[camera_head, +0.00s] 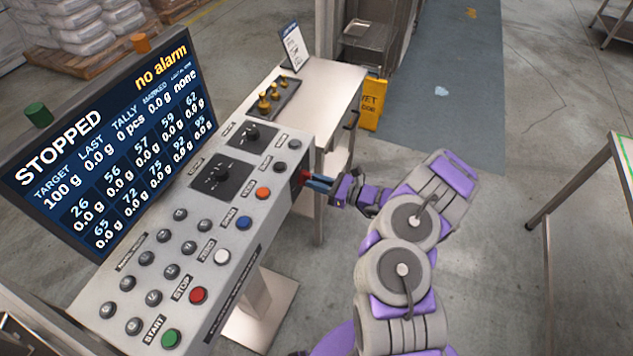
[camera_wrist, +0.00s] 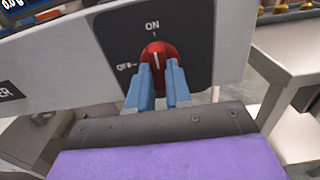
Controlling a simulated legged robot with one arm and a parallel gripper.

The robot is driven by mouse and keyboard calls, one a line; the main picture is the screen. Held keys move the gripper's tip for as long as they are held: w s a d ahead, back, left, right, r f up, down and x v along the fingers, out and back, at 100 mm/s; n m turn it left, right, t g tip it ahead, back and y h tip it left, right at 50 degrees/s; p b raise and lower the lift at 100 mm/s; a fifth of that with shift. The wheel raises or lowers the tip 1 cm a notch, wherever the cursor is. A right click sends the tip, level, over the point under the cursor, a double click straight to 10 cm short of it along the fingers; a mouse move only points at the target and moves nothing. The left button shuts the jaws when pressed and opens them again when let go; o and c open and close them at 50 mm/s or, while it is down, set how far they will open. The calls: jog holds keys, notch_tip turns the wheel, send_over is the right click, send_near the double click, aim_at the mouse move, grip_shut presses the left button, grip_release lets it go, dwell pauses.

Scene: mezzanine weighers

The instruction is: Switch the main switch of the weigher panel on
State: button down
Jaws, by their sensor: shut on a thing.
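The weigher panel's main switch is a red rotary knob (camera_wrist: 154,50) on a dark plate (camera_wrist: 195,40) marked ON at the top and OFF at the left. Its white line stands about upright, towards the ON mark. My gripper (camera_wrist: 158,74) has its two blue fingers on either side of the knob and is shut on it; the fingers hide the knob's lower part. In the head view the gripper (camera_head: 311,181) reaches the panel's right end face from the right, and the red knob (camera_head: 302,177) is small there.
The sloped console (camera_head: 235,262) carries several buttons, dials and a lit screen (camera_head: 110,150) reading STOPPED and no alarm. A steel table (camera_head: 325,90) with brass weights (camera_head: 268,97) stands behind. A yellow wet-floor sign (camera_head: 372,103) is beyond. Floor to the right is open before another table (camera_head: 585,180).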

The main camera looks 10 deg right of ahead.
jog(key=shift+w, duration=0.1)
jog(key=c, duration=1)
grip_release()
jog(key=shift+c, duration=0.2)
jog(key=shift+d, duration=0.1)
jog(key=p+v, duration=0.3)
jog(key=v, duration=1.4)
jog(key=shift+d, duration=0.15)
